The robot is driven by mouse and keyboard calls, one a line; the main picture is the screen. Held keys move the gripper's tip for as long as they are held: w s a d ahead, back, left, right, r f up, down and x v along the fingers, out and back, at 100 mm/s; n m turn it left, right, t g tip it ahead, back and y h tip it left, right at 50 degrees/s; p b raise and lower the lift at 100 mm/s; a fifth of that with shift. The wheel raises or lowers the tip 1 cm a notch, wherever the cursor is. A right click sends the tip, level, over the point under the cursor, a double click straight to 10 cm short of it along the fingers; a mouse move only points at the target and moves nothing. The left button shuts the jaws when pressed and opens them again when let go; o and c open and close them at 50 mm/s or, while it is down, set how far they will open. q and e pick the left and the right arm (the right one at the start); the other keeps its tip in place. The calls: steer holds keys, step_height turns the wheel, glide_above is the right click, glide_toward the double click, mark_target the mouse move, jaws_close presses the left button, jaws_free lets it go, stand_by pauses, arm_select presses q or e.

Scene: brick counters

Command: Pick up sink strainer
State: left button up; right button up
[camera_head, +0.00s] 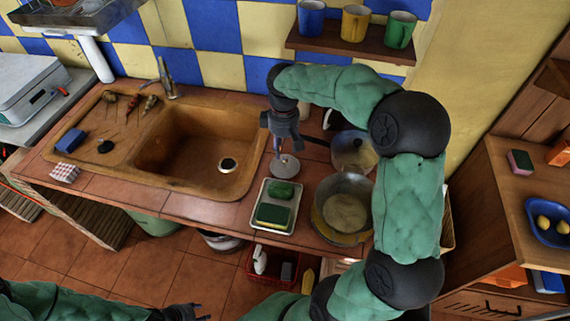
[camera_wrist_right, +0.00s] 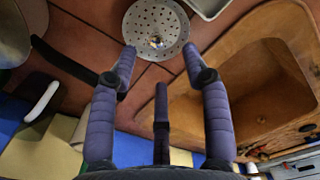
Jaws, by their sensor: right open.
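The sink strainer (camera_head: 285,166), a round grey perforated metal disc with a small knob, lies on the tiled counter right of the sink. In the right wrist view the strainer (camera_wrist_right: 155,24) is at the top, just beyond the fingertips. My right gripper (camera_head: 279,148) points down over the strainer, open and empty. In the wrist view its fingers (camera_wrist_right: 159,50) are spread to either side near the strainer's edge, not closed on it. My left gripper (camera_head: 186,312) is low at the bottom edge, away from the counter; its jaws are too small to judge.
The brown sink (camera_head: 195,150) is left of the strainer. A tray (camera_head: 259,212) with green sponges lies in front. A pan (camera_head: 343,204) and a smaller pot (camera_head: 354,151) stand to the right. A shelf with mugs (camera_head: 355,22) hangs behind.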

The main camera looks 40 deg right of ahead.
mark_target(285, 160)
step_height(285, 160, down, 4)
steer(key=shift+r+b, duration=0.25)
steer(key=shift+b, duration=0.2)
steer(key=f+b, duration=0.1)
steer(key=f, duration=0.2)
steer(key=f+b, duration=0.1)
steer(key=f, duration=0.1)
steer(key=shift+w+d+f+b, duration=0.1)
steer(key=shift+w+d+b, duration=0.15)
steer(key=shift+d+b, duration=0.1)
jaws_close()
